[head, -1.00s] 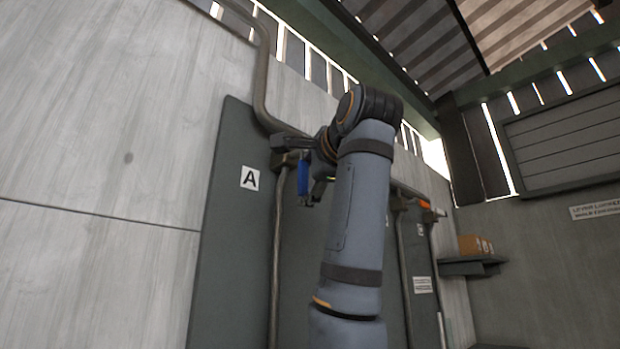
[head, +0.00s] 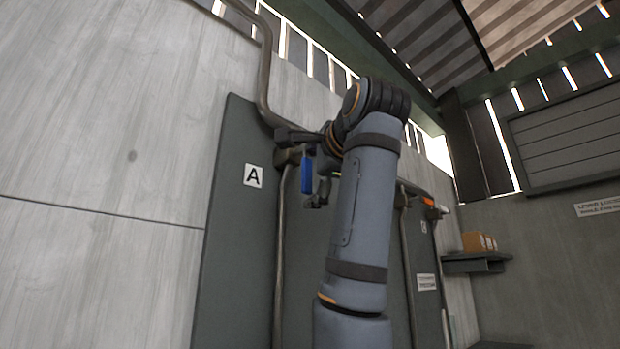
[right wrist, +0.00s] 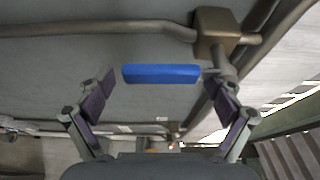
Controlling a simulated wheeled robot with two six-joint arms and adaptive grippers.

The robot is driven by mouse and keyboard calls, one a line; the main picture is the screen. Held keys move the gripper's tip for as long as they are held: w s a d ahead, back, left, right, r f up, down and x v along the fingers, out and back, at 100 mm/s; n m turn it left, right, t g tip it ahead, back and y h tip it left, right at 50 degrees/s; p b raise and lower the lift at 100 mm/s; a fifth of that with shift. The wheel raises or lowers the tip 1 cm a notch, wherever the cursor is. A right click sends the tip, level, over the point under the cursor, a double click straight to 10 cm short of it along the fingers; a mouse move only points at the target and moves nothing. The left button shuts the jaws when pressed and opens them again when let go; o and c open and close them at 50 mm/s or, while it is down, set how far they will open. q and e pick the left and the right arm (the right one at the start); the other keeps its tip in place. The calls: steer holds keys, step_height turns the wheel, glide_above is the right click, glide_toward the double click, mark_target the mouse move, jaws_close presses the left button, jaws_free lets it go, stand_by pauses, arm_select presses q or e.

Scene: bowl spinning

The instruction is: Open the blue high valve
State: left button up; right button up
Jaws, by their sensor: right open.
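The blue valve handle (head: 307,174) hangs below the pipe joint near the top of the dark panel, right of the label A (head: 253,176). My right gripper (head: 301,168) is at the handle, and my arm hides part of that area. In the right wrist view the blue handle (right wrist: 161,74) lies crosswise ahead, between the two fingertips. My right gripper (right wrist: 157,84) is open, with one finger near each end of the handle; I cannot tell whether they touch it. My left gripper is not in view.
A pipe (head: 263,80) runs down the wall to the valve, and another pipe (head: 279,260) drops along the dark panel (head: 231,230). An orange handle (head: 428,202) sits farther right. A shelf (head: 475,264) with boxes (head: 478,242) is on the right wall.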

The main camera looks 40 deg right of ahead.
steer(key=v, duration=0.6)
steer(key=shift+s, duration=0.3)
steer(key=shift+s+a, duration=0.15)
